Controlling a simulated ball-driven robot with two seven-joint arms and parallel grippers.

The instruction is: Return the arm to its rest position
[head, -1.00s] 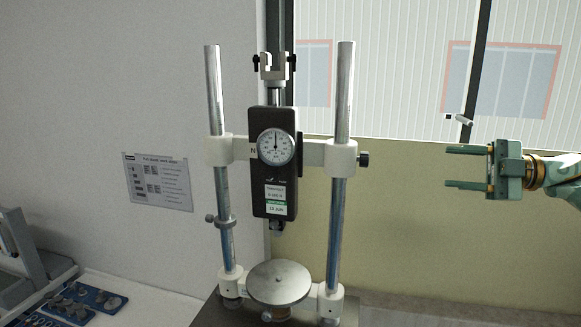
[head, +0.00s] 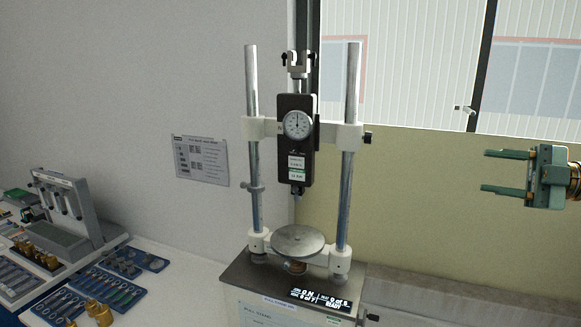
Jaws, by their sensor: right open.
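My right gripper (head: 507,170) is at the right edge in the head view, its two green fingers pointing left and spread apart. Nothing is between them. It hangs in front of the yellowish wall, to the right of the test stand and apart from it. The test stand (head: 347,190) has two upright metal posts, a black dial gauge (head: 297,125) between them and a round metal plate (head: 298,241) below. The plate is bare. My left gripper does not show.
The stand's base (head: 240,276) has a small lit display (head: 320,299). On the left, a white bench (head: 165,283) holds a grey rack (head: 65,205), blue trays (head: 112,285) of small metal parts and brass pieces (head: 99,312). A printed notice (head: 201,160) is on the wall. The space between stand and gripper is clear.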

